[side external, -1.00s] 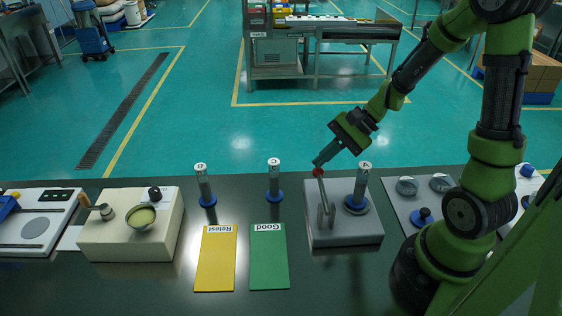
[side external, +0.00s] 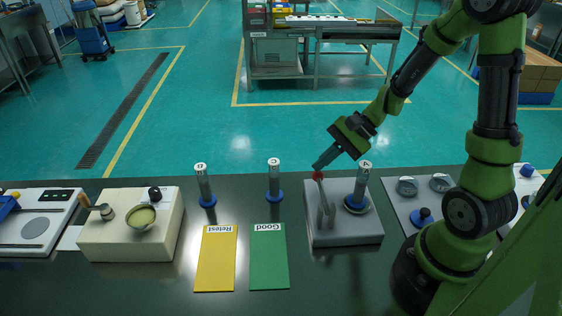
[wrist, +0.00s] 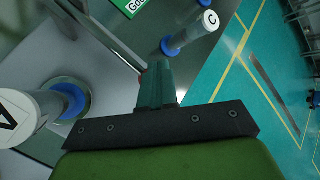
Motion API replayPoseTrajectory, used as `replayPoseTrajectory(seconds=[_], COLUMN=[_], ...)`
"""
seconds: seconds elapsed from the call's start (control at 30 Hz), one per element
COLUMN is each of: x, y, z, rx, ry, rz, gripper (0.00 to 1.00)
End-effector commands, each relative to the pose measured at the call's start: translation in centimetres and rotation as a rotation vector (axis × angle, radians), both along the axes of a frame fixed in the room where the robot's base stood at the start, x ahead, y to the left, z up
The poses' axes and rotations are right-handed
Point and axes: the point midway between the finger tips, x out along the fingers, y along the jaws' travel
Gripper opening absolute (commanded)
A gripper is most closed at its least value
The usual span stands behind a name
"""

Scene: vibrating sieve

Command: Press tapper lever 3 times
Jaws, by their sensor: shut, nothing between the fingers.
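The tapper lever (side external: 325,202) is a grey arm with a red knob (side external: 318,176) on top. It stands at the left side of a grey block (side external: 345,238). My gripper (side external: 319,166) is shut and empty, tilted down to the left, with its tip at the top of the red knob and seemingly touching it. In the wrist view my closed fingers (wrist: 156,75) hide nearly all of the knob. A grey cylinder marked A (side external: 363,180) stands in a blue ring on the same block, right of the lever; it shows at the left of the wrist view (wrist: 22,112).
Cylinders B (side external: 204,185) and C (side external: 273,180) stand on blue bases left of the block. A yellow Retest mat (side external: 216,260) and a green Good mat (side external: 268,258) lie in front of them. A cream box (side external: 105,245) with a bowl is farther left.

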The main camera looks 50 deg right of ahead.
Motion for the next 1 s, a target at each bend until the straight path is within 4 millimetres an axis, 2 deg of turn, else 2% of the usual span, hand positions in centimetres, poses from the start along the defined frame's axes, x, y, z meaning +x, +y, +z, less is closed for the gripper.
replayPoseTrajectory(seconds=[1.0], x=[-0.09], y=[0.05], z=[-0.89], rx=[0.000], ry=[0.003], rz=[0.001], gripper=[0.00])
